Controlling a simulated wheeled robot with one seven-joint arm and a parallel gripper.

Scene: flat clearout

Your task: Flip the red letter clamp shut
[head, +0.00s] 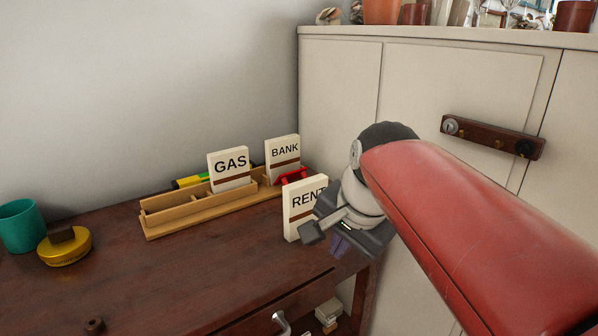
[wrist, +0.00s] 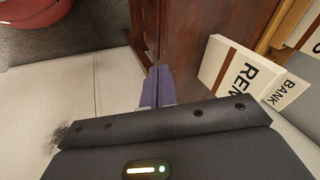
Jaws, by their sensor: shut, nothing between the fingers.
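The red letter clamp (head: 291,174) shows in the head view at the right end of the wooden letter rack (head: 190,215). It is partly hidden behind the RENT card (head: 298,212), and I cannot tell how far it stands open. It is not visible in the wrist view. My gripper (head: 340,246) is shut and empty, in front of and to the right of the RENT card, near the desk's right edge. Its purple fingertips (wrist: 157,84) are together in the wrist view, beside the desk's side, with the RENT card to their right.
The GAS card (head: 231,168) and BANK card (head: 283,157) stand upright at the rack. A teal cup (head: 18,228) and a yellow round object (head: 64,248) are at the left of the desk (head: 190,270). A pale cabinet (head: 340,90) rises behind my arm. The desk's middle front is mostly clear.

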